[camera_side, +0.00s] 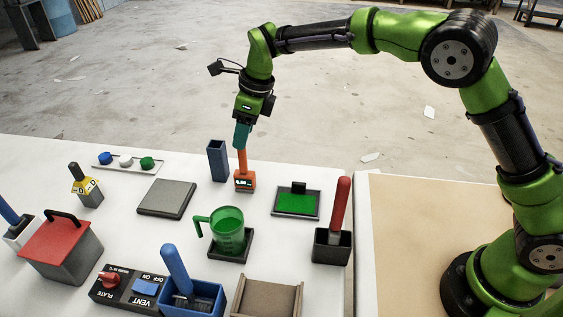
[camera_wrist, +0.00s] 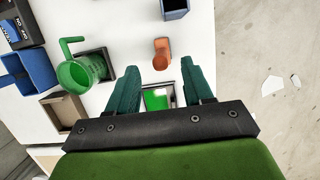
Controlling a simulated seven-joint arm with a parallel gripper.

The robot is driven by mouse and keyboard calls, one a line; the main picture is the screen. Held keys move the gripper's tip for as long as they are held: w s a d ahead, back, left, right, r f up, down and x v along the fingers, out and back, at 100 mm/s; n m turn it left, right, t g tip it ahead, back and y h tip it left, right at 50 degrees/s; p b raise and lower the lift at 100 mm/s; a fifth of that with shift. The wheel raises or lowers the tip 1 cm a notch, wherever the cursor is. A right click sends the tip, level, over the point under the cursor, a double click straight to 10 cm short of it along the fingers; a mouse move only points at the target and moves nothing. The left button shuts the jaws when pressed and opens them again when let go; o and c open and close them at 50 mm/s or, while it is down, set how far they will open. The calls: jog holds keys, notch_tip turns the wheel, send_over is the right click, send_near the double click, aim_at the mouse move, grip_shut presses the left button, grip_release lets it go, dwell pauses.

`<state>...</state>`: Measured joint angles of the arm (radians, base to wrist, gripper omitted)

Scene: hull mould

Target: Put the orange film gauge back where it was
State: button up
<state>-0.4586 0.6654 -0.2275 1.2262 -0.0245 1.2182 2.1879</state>
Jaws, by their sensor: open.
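The orange film gauge (camera_side: 243,172) stands upright on the white table, its small display at the foot and its handle pointing up. My gripper (camera_side: 242,143) is above it, teal fingers pointing down at the top of the handle. In the wrist view the gauge (camera_wrist: 161,55) shows in line with the gap between the two spread fingers of my gripper (camera_wrist: 160,68). The jaws are open and hold nothing. I cannot tell whether the fingertips reach down beside the handle top. A tall blue-grey open box (camera_side: 217,161) stands just left of the gauge.
A green screen pad (camera_side: 297,203) lies right of the gauge, and a green jug (camera_side: 228,232) stands on a dark tray in front. A grey plate (camera_side: 166,199) lies to the left. A red-handled tool (camera_side: 340,205) rises from a dark holder.

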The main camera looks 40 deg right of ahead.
jog(key=s+d+r+n+t+y, duration=0.1)
jog(key=s+d+r+n+t, duration=0.1)
jog(key=s+d+r+n, duration=0.9)
jog(key=s+d+f+n+t, duration=0.1)
jog(key=s+d+n, duration=0.2)
jog(key=s+n, duration=0.3)
jog(key=s+d+f+n+t+h, duration=0.1)
jog(key=s+n, duration=0.5)
jog(key=s, duration=0.6)
jog(key=shift+d+t, duration=0.5)
jog(key=shift+d, duration=0.4)
